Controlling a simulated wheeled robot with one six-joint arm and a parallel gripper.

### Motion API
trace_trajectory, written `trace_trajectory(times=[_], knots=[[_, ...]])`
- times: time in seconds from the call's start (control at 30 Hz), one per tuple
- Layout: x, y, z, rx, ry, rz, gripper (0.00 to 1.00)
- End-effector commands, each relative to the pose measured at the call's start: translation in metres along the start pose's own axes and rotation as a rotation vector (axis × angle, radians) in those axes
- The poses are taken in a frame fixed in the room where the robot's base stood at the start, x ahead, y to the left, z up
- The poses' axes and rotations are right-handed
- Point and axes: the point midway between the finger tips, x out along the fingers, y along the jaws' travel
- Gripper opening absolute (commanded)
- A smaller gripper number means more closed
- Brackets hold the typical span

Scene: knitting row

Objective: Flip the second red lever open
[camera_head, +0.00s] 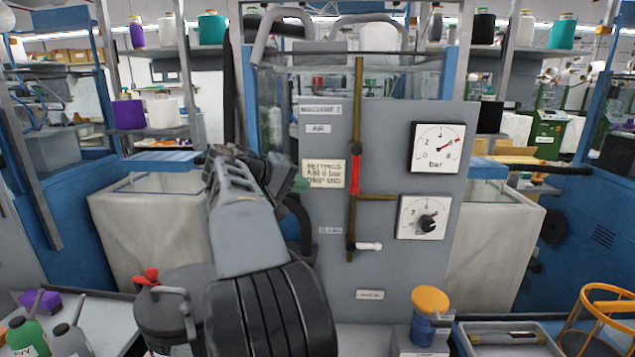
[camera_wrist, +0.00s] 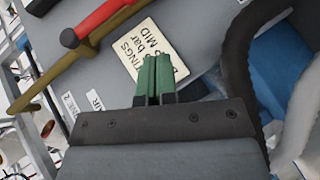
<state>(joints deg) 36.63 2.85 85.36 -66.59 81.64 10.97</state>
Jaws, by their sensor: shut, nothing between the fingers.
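A red lever (camera_head: 355,175) lies along the upright brass pipe (camera_head: 352,222) on the grey panel, pointing down from a dark pivot. It also shows at the top left of the wrist view (camera_wrist: 98,17), lying along the pipe. A white-handled lever (camera_head: 370,246) sticks out to the right lower on the pipe. I see no other red lever on the panel. My gripper's green fingers (camera_wrist: 155,75) are shut and empty, in front of the settings label and apart from the red lever. In the head view my arm mostly hides the gripper, left of the pipe.
The settings label (camera_head: 324,173) is left of the pipe. A short brass branch (camera_head: 376,198) runs right from the pipe. A grey pot (camera_head: 170,312) with a red knob stands lower left, and an orange-capped jar (camera_head: 430,300) lower right.

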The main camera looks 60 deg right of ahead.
Motion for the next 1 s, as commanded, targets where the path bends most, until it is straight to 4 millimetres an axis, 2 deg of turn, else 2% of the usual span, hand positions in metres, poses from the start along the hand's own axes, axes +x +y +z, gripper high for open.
trace_trajectory(times=[0.1, 0.33, 1.0], knots=[[-0.016, -0.007, 0.001, -0.001, 0.002, 0.000, 0.00], [-0.032, -0.013, 0.002, 0.000, 0.003, -0.001, 0.00], [-0.035, -0.014, 0.002, 0.000, 0.004, -0.001, 0.00]])
